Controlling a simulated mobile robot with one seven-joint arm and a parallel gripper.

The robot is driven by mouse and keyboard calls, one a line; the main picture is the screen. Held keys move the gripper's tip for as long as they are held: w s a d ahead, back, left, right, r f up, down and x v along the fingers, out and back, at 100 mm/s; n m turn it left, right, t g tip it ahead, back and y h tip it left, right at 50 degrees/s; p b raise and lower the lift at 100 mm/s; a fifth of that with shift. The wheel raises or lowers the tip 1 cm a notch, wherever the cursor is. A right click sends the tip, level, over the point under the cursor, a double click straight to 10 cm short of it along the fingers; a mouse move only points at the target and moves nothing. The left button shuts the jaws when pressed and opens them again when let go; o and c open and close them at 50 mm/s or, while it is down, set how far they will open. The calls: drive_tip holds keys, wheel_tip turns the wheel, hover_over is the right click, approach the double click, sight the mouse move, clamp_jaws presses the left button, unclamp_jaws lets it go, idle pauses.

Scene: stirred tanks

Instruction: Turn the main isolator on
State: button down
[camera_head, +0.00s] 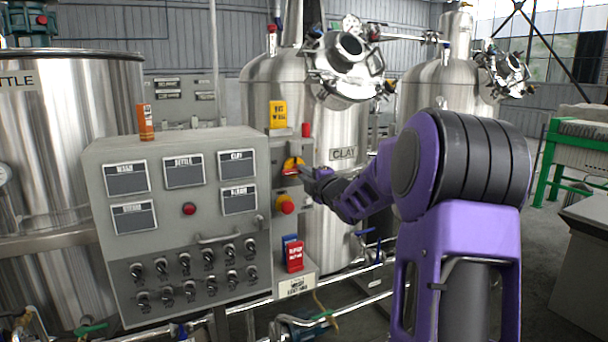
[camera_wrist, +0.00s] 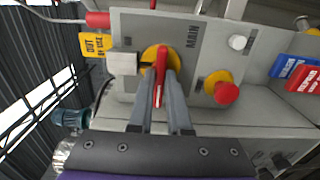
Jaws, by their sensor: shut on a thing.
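The main isolator is a red handle on a yellow round plate on the side face of the grey control cabinet. In the head view the isolator (camera_head: 292,164) is partly hidden by my gripper (camera_head: 308,174). In the wrist view the red handle (camera_wrist: 160,82) lies between the two grey fingers of my gripper (camera_wrist: 160,100), which is shut on it. The yellow plate (camera_wrist: 149,56) shows behind the handle, next to the label MAIN (camera_wrist: 192,36). The handle runs roughly along the fingers in the wrist view.
A red mushroom button (camera_head: 287,207) on yellow sits just below the isolator. A yellow tag (camera_head: 278,115) hangs above it. Blue and red tags (camera_head: 294,255) stand lower down. The cabinet front (camera_head: 176,215) carries displays and several knobs. A steel tank marked CLAY (camera_head: 345,190) stands close behind.

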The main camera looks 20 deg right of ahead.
drive_tip(key=shift+m, duration=0.3)
drive_tip(key=shift+m+p, duration=3.2)
drive_tip(key=shift+m, duration=5.4)
drive_tip(key=shift+f, duration=0.1)
drive_tip(key=c, duration=0.9)
unclamp_jaws()
drive_tip(key=shift+o, duration=0.2)
drive_tip(key=shift+s, duration=0.15)
